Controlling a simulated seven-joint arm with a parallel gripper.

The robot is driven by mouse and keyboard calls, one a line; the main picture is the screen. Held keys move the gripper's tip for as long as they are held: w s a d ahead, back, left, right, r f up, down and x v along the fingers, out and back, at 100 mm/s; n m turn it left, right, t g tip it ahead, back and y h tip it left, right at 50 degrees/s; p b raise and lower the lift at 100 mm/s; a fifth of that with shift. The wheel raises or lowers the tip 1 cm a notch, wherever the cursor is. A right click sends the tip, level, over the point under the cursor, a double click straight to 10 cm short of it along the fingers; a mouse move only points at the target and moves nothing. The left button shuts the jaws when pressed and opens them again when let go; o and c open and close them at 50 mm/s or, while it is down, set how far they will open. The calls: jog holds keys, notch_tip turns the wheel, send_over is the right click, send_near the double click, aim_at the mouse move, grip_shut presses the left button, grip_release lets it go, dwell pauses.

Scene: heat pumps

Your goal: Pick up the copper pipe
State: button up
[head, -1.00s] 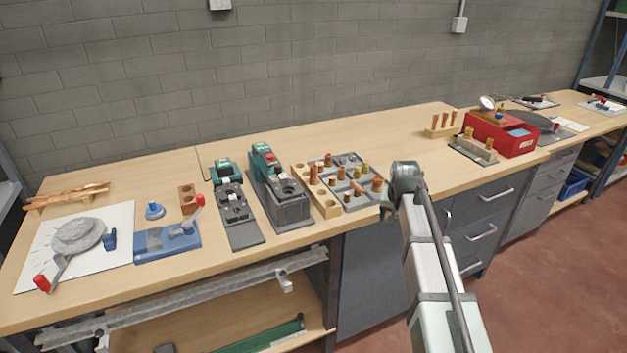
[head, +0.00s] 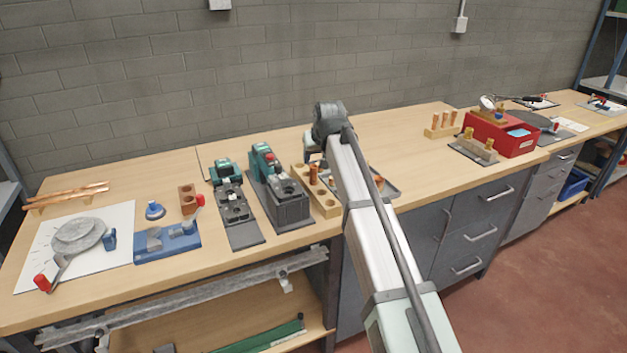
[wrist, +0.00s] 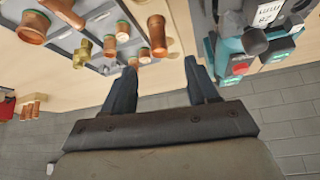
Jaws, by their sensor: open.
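Long copper pipes (head: 68,196) lie side by side on a low wooden rack (head: 36,209) at the far left of the bench in the head view. My gripper (wrist: 160,64) is open in the wrist view, with nothing between its two dark fingers. It is above the bench near the fittings tray, well to the right of the long pipes. Short copper fittings (wrist: 158,36) show just beyond the fingers. In the head view my arm hides most of the tray, and the fingers are hard to make out.
Two green-and-grey machines (head: 282,190) stand between my gripper and the pipes. A red box (head: 500,134) stands at right. Bench behind the machines is mostly clear.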

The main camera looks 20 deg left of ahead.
aim_at(314, 167)
jog(key=shift+x, duration=5)
jog(key=shift+w+r, duration=0.1)
jog(key=shift+w, duration=0.05)
jog(key=shift+c, duration=0.3)
grip_shut()
